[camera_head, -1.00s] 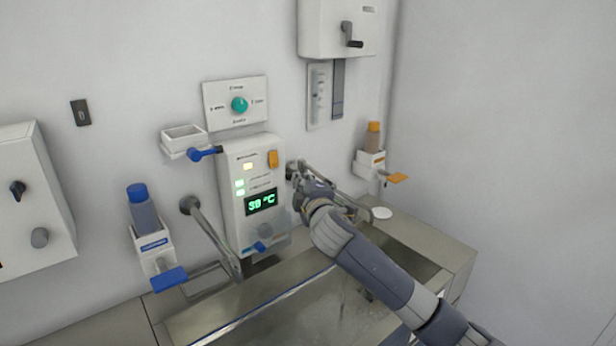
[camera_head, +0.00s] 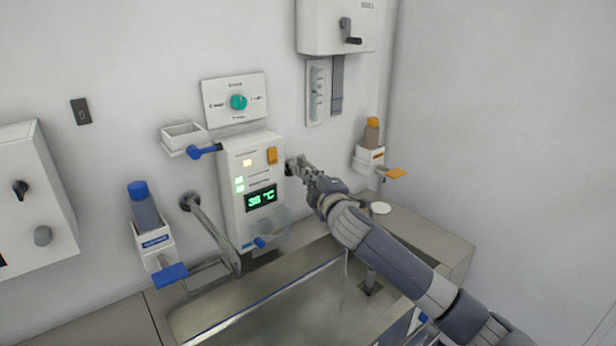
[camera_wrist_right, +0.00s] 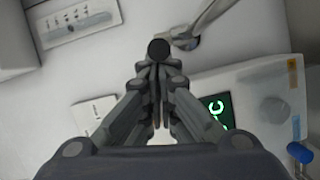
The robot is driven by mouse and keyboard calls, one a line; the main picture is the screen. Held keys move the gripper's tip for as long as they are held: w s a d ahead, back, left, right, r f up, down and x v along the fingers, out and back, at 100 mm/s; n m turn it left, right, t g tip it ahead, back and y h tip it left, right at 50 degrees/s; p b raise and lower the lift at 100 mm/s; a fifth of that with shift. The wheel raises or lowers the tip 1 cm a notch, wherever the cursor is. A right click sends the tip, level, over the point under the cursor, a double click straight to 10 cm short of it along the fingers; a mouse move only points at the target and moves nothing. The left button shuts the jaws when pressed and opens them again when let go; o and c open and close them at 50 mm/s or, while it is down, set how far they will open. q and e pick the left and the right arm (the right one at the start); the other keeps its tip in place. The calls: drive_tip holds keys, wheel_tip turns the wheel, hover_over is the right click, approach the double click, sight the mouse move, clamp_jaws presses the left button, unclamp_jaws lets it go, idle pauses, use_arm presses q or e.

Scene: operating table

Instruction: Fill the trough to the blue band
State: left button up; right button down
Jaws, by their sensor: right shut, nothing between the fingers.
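The trough (camera_head: 255,308) is a grey metal basin along the bottom of the head view. A blue line (camera_head: 272,293) runs along it; I cannot tell whether this is the band. A thin pale streak (camera_head: 345,265), perhaps water, shows beside my right forearm; the level is unclear. My right gripper (camera_head: 300,165) is by the wall just right of the control panel (camera_head: 236,190). In the right wrist view the gripper (camera_wrist_right: 158,75) is shut and empty, its tips near a dark round knob (camera_wrist_right: 158,48). Contact is unclear. My left gripper is out of view.
The panel display (camera_head: 261,199) reads 38 °C. A metal spout (camera_head: 210,228) is left of the panel. A blue-capped bottle (camera_head: 145,212) and an orange-capped bottle (camera_head: 372,133) sit in wall dispensers. A teal dial (camera_head: 238,102) is above. My right forearm covers part of the trough.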

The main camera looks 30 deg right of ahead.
drive_tip(key=shift+s+d+n+y, duration=0.1)
drive_tip(key=shift+d+n+y, duration=0.2)
drive_tip(key=shift+d+y, duration=0.1)
drive_tip(key=shift+s+d+r+n+t+y+p, duration=0.1)
drive_tip(key=shift+d+n+t+y+p, duration=0.05)
drive_tip(key=shift+d+n+y+p, duration=0.35)
drive_tip(key=shift+s+d+n+t+y+p, duration=0.15)
drive_tip(key=shift+d+n+y+p, duration=0.25)
drive_tip(key=shift+y, duration=0.3)
drive_tip(key=shift+d, duration=0.95)
drive_tip(key=d, duration=0.2)
drive_tip(key=d+p, duration=0.1)
drive_tip(key=d, duration=0.1)
drive_tip(key=shift+w, duration=0.3)
drive_tip(key=shift+r, duration=0.1)
